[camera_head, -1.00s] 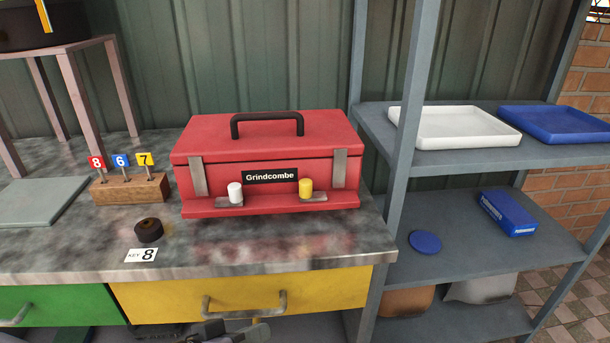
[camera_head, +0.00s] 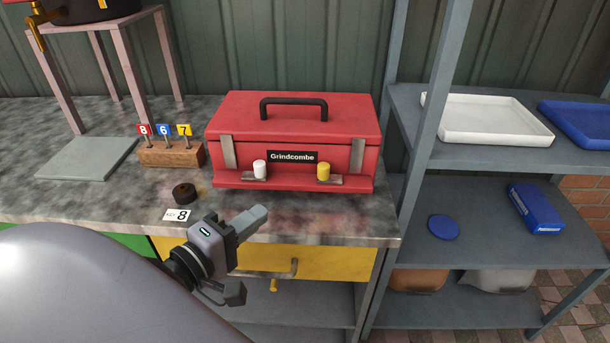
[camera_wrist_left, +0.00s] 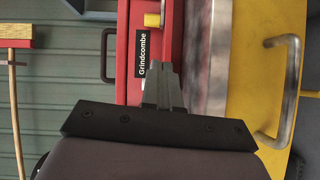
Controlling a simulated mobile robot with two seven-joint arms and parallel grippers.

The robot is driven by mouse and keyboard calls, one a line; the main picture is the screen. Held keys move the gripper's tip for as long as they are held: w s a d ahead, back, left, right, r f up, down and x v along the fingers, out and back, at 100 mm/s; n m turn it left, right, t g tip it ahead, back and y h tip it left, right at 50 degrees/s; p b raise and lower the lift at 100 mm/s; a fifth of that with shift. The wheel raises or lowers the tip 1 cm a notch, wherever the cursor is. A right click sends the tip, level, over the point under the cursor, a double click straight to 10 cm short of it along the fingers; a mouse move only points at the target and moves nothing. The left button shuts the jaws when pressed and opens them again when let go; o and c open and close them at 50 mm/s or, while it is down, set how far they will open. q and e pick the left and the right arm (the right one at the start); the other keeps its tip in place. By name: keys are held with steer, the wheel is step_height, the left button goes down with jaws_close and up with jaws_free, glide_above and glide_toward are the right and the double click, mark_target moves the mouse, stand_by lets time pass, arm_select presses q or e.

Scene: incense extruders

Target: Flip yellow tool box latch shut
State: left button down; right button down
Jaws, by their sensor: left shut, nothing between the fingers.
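The red tool box (camera_head: 292,113) marked "Grindcombe" stands on the worktop with its lid down. A yellow-knobbed latch (camera_head: 323,171) sticks out low on its front right, below a metal strip (camera_head: 357,154). A white-knobbed latch (camera_head: 260,168) sticks out low on the front left. My left gripper (camera_head: 252,221) is shut and empty, in front of and below the box, near the worktop's front edge, apart from both latches. In the left wrist view, the shut fingers (camera_wrist_left: 163,86) point toward the box, with the yellow knob (camera_wrist_left: 152,20) beyond them. My right gripper is out of view.
A yellow drawer (camera_head: 345,264) with a metal handle (camera_head: 294,268) is below the worktop edge. A dark round piece (camera_head: 185,193), a "KEY 8" card (camera_head: 177,215) and a wooden key block (camera_head: 170,155) are left of the box. Grey shelving (camera_head: 480,205) stands at right.

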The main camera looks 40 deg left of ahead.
arm_select(q)
steer(key=shift+a+r+n+t+y, duration=0.3)
steer(key=shift+a+r+n+t, duration=0.1)
steer(key=shift+a+r+n, duration=0.3)
steer(key=shift+f, duration=0.1)
steer(key=p, duration=0.2)
glide_toward(322, 162)
steer(key=a, duration=0.1)
steer(key=w+a, duration=0.2)
steer(key=shift+w+a+f, duration=0.1)
steer(key=shift+a+f, duration=0.2)
steer(key=shift+f, duration=0.1)
steer(key=shift+w+d, duration=1.2)
steer(key=shift+w+d+f, duration=0.1)
steer(key=shift+w+d, duration=0.15)
steer(key=shift+d+p, duration=0.1)
steer(key=shift+p, duration=0.25)
